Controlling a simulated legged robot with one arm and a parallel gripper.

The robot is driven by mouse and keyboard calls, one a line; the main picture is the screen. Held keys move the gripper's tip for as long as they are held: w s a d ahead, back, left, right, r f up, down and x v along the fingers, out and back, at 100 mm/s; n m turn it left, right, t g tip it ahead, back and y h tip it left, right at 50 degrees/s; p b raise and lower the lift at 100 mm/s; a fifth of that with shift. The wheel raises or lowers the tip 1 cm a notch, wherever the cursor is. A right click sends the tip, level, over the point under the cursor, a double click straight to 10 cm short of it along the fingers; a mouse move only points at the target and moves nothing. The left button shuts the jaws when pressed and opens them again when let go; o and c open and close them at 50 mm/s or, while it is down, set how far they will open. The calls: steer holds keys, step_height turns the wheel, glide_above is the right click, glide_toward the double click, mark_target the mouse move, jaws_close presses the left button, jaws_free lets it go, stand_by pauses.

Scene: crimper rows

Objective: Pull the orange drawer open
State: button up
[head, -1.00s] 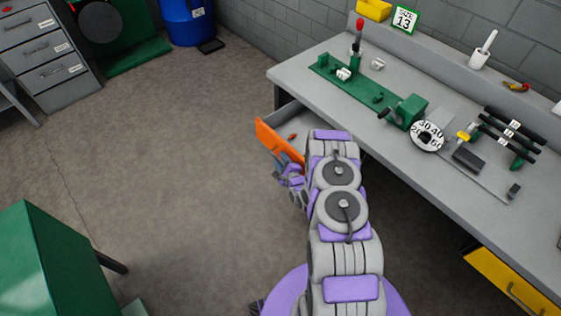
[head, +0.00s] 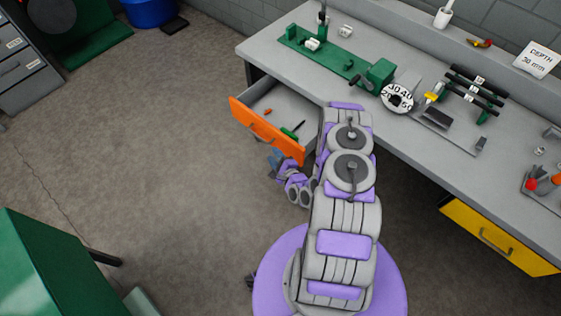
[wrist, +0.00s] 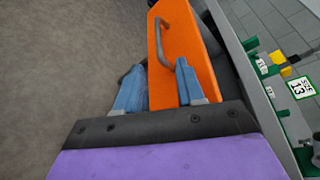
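The orange drawer (head: 266,131) under the workbench stands well out, and its grey inside shows. Its grey bar handle (wrist: 164,46) is on the orange front, which also fills the upper middle of the wrist view (wrist: 195,45). My gripper (head: 277,160) is just outside the front, near the handle's near end. In the wrist view, the two blue fingers of my gripper (wrist: 158,88) are spread apart. The right finger overlaps the orange front by the handle's end; the left is off to the side. I cannot tell whether either touches the handle.
Small items, including a green one (head: 289,133), lie in the drawer. The grey workbench (head: 375,60) carries a green tool (head: 335,53) and a numbered dial (head: 397,97). A yellow drawer (head: 497,240) is at right. A green cabinet (head: 45,265) stands at lower left; floor between is clear.

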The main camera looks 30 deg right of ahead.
steer(key=shift+v, duration=2.05)
